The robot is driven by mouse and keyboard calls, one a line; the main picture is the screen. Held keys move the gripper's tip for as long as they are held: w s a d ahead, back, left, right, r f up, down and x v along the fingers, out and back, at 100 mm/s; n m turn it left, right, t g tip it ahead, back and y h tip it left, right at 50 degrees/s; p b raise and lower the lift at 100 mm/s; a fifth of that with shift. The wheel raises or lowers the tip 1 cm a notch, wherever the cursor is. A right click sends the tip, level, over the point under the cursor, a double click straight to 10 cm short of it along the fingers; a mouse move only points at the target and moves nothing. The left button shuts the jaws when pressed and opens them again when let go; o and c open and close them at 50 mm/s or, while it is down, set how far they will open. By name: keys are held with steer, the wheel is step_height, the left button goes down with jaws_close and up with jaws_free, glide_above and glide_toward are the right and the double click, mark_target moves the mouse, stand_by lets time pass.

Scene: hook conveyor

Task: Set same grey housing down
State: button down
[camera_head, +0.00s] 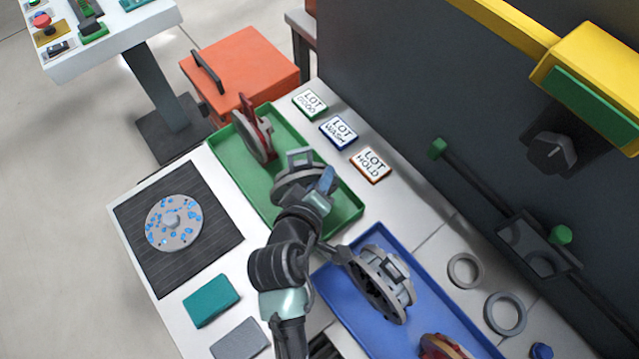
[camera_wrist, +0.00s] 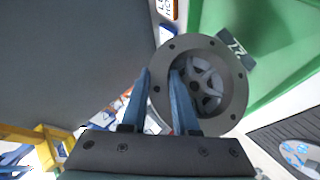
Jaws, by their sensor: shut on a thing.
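My gripper (camera_head: 325,184) is shut on a grey housing (camera_head: 292,182) over the right-hand part of the green tray (camera_head: 346,219). In the wrist view, the housing (camera_wrist: 237,85) shows its round flange with bolt holes and a spoked inside. One blue finger of my gripper (camera_wrist: 162,98) lies outside its rim and the other reaches into its opening. I cannot tell whether the housing touches the tray floor. Another grey housing (camera_head: 390,283) sits tilted in the blue tray (camera_head: 345,297).
A red and grey part (camera_head: 256,137) stands in the green tray's far end. Lot signs (camera_head: 339,131) line the table behind the trays. A blue-spotted disc (camera_head: 174,222) lies on a black mat (camera_head: 143,200). A dark wall (camera_head: 400,110) rises behind. Grey rings (camera_head: 505,313) lie at the right.

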steer(key=shift+f, duration=1.7)
steer(key=shift+f, duration=0.2)
steer(key=c, duration=0.7)
jaws_free()
